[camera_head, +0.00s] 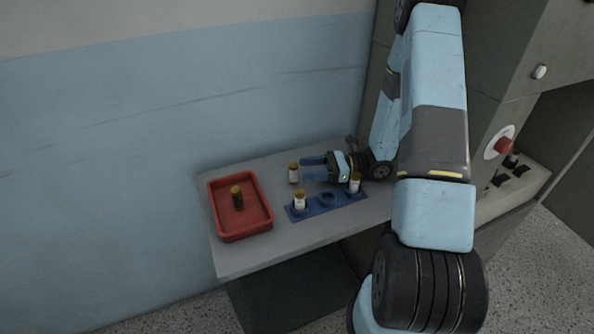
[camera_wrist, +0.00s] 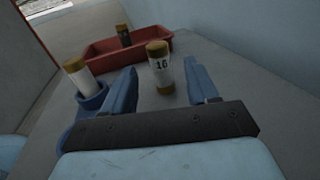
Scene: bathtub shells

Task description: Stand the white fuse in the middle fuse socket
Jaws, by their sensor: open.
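A white fuse (camera_head: 293,174) with brass-coloured caps stands upright on the grey table, behind the blue socket strip (camera_head: 326,204). The wrist view shows this white fuse (camera_wrist: 160,70) with dark printed figures on it. My gripper (camera_head: 304,169) is open and low over the table, its fingers pointing left at the fuse. The fuse is at or just beyond the fingertips, with a finger to each side in the wrist view; no grip shows. The middle socket (camera_head: 327,199) is empty. Other white fuses stand in the left socket (camera_head: 300,201) and the right socket (camera_head: 354,185).
A red tray (camera_head: 262,223) at the table's left holds a dark fuse (camera_head: 237,198) standing in it. The wall is behind the table. A grey cabinet with a red button (camera_head: 504,146) stands at the right. Bare table lies between tray and strip.

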